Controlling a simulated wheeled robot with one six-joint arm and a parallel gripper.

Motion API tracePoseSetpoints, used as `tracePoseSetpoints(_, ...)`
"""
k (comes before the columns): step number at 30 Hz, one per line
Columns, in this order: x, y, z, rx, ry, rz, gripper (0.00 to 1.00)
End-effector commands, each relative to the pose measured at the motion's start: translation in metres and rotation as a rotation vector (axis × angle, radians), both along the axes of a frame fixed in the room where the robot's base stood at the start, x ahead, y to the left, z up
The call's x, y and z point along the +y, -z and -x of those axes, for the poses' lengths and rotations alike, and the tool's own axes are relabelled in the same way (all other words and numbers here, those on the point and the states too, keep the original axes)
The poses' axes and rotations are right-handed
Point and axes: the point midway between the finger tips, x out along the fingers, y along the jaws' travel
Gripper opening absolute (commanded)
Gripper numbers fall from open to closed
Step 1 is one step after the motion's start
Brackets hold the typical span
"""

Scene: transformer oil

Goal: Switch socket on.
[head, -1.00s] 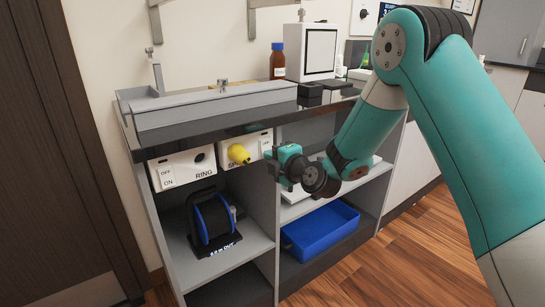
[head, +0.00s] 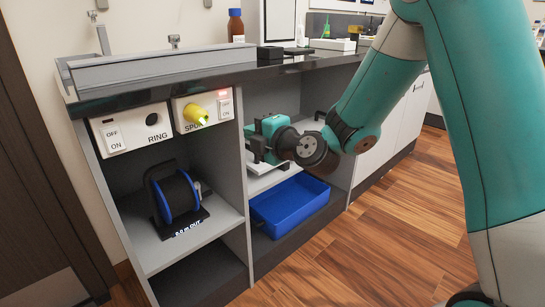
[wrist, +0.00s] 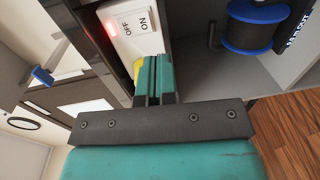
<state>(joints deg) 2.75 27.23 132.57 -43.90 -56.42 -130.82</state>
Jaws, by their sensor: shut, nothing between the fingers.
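The SPUR socket panel (head: 187,126) is white and sits under the worktop edge, with a yellow plug (head: 195,114) in it. Its white rocker switch (head: 226,108) has a small red glow at its top. In the wrist view the switch (wrist: 133,28), marked OFF and ON, shows the red glow near the OFF end. Left of it in the head view is the RING panel (head: 153,122) with its own OFF/ON switch (head: 114,138). My gripper (head: 252,148) is shut and empty, right of and below the SPUR switch. In the wrist view its fingers (wrist: 152,72) partly hide the yellow plug (wrist: 137,70).
A blue and black cable reel (head: 176,195) stands on the shelf below the panels. A blue tray (head: 290,205) lies on the lower right shelf. A grey divider (head: 234,190) separates the bays. The worktop (head: 150,88) overhangs the panels.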

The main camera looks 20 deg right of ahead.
Motion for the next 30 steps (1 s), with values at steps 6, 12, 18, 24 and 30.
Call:
tracePoseSetpoints(6, -0.016, 0.009, 0.036, -0.001, 0.007, -0.001, 0.00)
tracePoseSetpoints(12, -0.019, 0.007, 0.048, 0.000, 0.003, 0.000, 0.00)
tracePoseSetpoints(18, -0.019, 0.006, 0.049, 0.000, 0.001, 0.000, 0.00)
tracePoseSetpoints(24, -0.019, 0.006, 0.049, 0.000, 0.001, 0.000, 0.00)
tracePoseSetpoints(30, -0.009, 0.005, 0.054, 0.037, -0.035, -0.039, 0.00)
